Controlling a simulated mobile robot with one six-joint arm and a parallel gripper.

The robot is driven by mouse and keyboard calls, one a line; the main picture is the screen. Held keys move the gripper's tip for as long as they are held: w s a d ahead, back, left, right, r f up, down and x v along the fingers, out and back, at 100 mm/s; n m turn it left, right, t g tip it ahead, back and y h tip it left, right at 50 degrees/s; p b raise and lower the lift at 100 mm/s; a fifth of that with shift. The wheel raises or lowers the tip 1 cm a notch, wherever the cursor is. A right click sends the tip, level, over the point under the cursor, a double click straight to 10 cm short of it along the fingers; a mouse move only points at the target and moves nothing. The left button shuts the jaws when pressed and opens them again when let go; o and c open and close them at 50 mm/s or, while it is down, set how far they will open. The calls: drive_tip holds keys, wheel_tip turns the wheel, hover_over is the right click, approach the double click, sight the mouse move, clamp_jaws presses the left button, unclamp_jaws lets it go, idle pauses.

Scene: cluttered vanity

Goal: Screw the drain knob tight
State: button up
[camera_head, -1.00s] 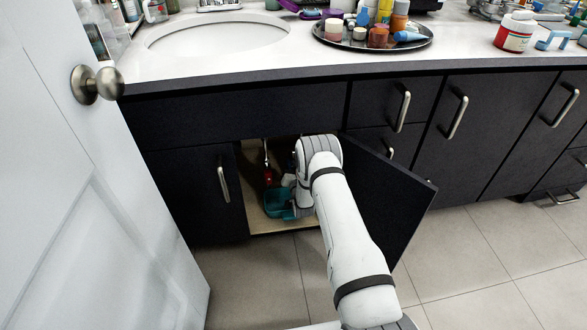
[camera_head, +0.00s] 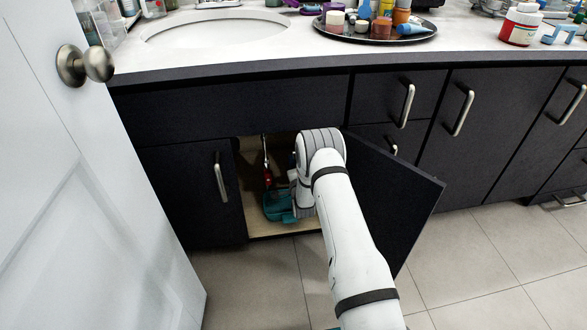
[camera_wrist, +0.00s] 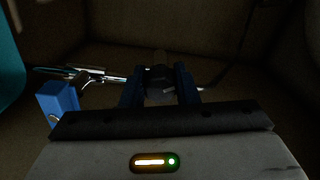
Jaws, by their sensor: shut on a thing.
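The drain knob (camera_wrist: 160,84) shows in the wrist view as a small, dark, rounded piece between my two fingers. My gripper (camera_wrist: 158,74) is shut on it, with one dark blue finger on each side. A shiny metal rod (camera_wrist: 112,79) runs out to the left of the knob. The light is dim, so I cannot tell how tightly the knob sits. In the camera_head view my arm reaches down into the open cabinet, and its own wrist and the cabinet hide the fingers and the knob.
The open cabinet door (camera_head: 390,200) stands right of my arm. A teal container (camera_head: 277,206) and a red item (camera_head: 267,178) are in the cabinet. A blue block-like thing (camera_wrist: 57,103) is left of my gripper. A white door (camera_head: 80,190) stands at the left.

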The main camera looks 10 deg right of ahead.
drive_tip(key=m+b, duration=0.1)
drive_tip(key=m, duration=0.3)
drive_tip(key=shift+d+m+b, duration=0.1)
drive_tip(key=shift+m+b, duration=0.3)
idle(0.4)
drive_tip(key=o, duration=1)
drive_tip(key=s+p, duration=0.2)
drive_tip(key=s, duration=0.5)
drive_tip(key=shift+s+p, duration=0.3)
drive_tip(key=shift+s, duration=0.1)
